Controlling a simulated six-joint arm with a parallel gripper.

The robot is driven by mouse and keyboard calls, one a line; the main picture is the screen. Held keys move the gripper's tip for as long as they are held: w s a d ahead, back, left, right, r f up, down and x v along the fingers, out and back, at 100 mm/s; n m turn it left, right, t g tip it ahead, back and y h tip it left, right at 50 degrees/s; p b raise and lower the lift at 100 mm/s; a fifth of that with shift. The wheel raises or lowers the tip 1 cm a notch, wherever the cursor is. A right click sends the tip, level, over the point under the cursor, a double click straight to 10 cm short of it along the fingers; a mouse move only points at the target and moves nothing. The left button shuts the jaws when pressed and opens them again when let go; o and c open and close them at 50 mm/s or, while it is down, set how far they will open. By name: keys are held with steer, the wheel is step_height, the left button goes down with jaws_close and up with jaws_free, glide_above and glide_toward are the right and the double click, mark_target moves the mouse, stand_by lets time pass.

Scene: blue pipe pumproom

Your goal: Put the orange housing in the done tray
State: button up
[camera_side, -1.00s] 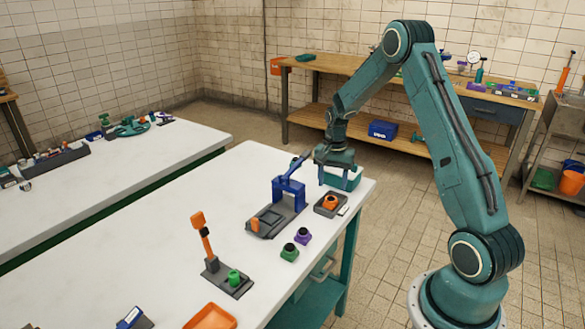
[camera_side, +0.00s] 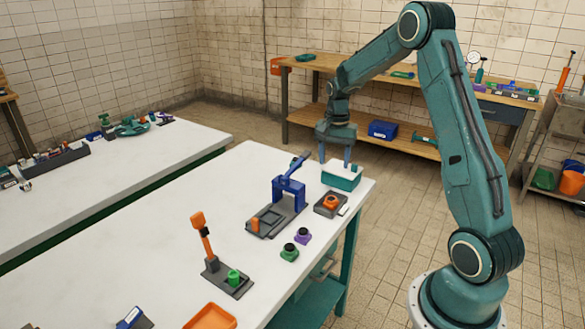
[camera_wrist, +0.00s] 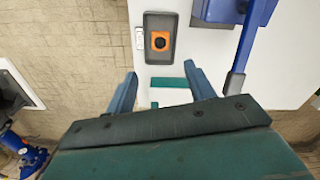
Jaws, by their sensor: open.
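The orange housing (camera_side: 331,202), with a dark round top, sits in a small dark grey tray (camera_side: 318,209) near the table's right edge. In the wrist view the housing (camera_wrist: 161,41) lies inside the rim of that tray (camera_wrist: 161,17), beyond my fingertips. A white label plate (camera_side: 343,211) lies beside the tray; its writing is too small to read. My gripper (camera_side: 335,164) is open and empty, above the teal box (camera_side: 343,182) behind the tray. In the wrist view nothing is between my fingers (camera_wrist: 160,72) at tip height.
A blue lever press (camera_side: 288,192) on a grey base stands left of the tray. Purple (camera_side: 303,237) and green (camera_side: 289,253) housings stand nearer the front. An orange-handled fixture (camera_side: 205,240) and an orange tray (camera_side: 211,317) are farther forward. White tabletop is clear between them.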

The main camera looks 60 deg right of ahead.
steer(key=shift+r, duration=0.1)
steer(key=s+a+r+n+t, duration=0.1)
steer(key=s+a+r+n, duration=0.2)
steer(key=a+r, duration=0.45)
steer(key=s+a+r+n+t, duration=0.1)
steer(key=s+a+r+n, duration=0.25)
steer(key=a+r, duration=0.35)
steer(key=s+a+r+n+t, duration=0.1)
steer(key=s+a+n+t, duration=0.2)
steer(key=s+a+n, duration=0.5)
steer(key=shift+s+a+r+t, duration=0.3)
steer(key=shift+s+a, duration=1.75)
steer(key=shift+s, duration=1.7)
steer(key=shift+n, duration=0.25)
